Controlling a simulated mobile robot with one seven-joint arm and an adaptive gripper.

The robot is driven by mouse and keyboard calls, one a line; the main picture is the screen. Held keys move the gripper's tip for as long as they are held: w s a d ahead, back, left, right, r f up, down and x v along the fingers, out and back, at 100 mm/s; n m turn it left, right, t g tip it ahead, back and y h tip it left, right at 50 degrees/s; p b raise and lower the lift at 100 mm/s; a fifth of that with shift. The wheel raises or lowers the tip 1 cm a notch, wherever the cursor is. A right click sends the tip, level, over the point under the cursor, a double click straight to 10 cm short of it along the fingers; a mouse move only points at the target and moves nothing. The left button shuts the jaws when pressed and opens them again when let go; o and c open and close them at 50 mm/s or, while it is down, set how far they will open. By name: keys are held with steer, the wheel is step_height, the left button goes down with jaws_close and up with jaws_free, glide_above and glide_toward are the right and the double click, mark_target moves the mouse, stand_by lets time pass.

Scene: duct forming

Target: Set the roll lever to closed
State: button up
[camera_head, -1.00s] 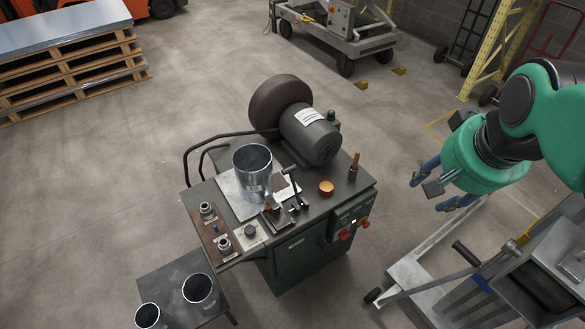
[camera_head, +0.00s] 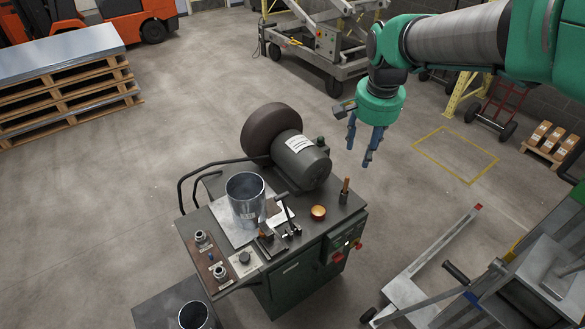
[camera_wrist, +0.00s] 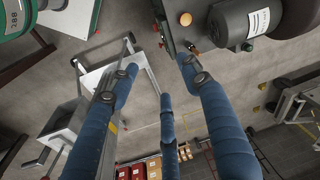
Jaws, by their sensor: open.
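The green workbench (camera_head: 335,222) carries a motor and roll fittings. A thin black lever (camera_head: 286,208) with a dark grip leans up beside the metal duct cylinder (camera_head: 246,203); it looks like the roll lever, but I cannot be sure. A brown-handled upright piece (camera_head: 345,187) stands near the bench's right corner and also shows in the wrist view (camera_wrist: 191,46). My gripper (camera_head: 362,148) points down, open and empty, right of the motor and above floor level, apart from the bench. In the wrist view its blue fingers (camera_wrist: 160,78) are spread. The black lever is not clear there.
The grey motor (camera_head: 302,160) with its dark wheel stands at the bench's back. An amber dome (camera_head: 318,212) sits near the right edge. A wheeled grey cart (camera_head: 425,285) stands at lower right. Floor between the bench and the yellow floor marking (camera_head: 455,155) is clear.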

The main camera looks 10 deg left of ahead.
steer(key=w+a+f+m+g+p, duration=0.1)
steer(key=w+a+f+p, duration=0.1)
steer(key=w+a+f, duration=0.35)
steer(key=m+g+h+p, duration=0.2)
steer(key=m+g+p, duration=0.1)
steer(key=m+p, duration=0.15)
glide_above(284, 194)
steer(key=w+a, duration=0.2)
steer(key=w+a+f+x, duration=0.1)
steer(key=w+a+x, duration=0.1)
steer(key=x, duration=0.9)
steer(key=w+a+x, duration=0.1)
steer(key=w+x, duration=0.1)
steer(key=x, duration=0.8)
steer(key=shift+s+f+n+p, duration=0.2)
steer(key=shift+s+n+p, duration=0.15)
steer(key=shift+n, duration=0.1)
steer(key=shift+f, duration=0.1)
steer(key=x, duration=0.6)
steer(key=p+x, duration=0.1)
steer(key=x, duration=0.6)
steer(key=shift+w+f, duration=0.2)
steer(key=shift+f, duration=0.1)
jaws_close()
